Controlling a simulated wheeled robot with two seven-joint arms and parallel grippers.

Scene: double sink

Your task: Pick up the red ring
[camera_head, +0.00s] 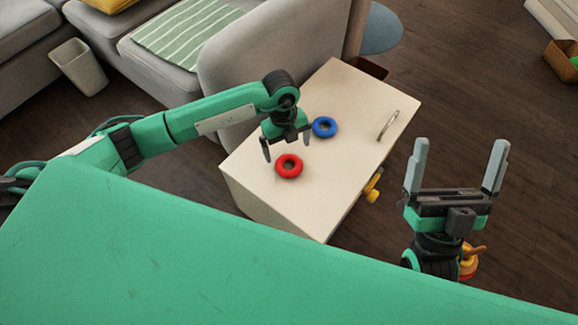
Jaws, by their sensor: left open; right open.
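The red ring (289,166) lies flat on the cream cabinet top (300,205), towards its near left part. My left gripper (286,152) points down just above and behind the ring. Its fingers are apart, with nothing seen between them, and whether a fingertip touches the ring cannot be told. My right gripper (456,168) is open and empty, fingers pointing up the picture, off to the right of the cabinet over the floor.
A blue ring (324,127) lies behind the red one, close to my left gripper. A metal handle (388,125) stands near the cabinet's right edge. A grey sofa (235,65) borders the cabinet at the back left. Dark wooden floor (475,90) lies open at right.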

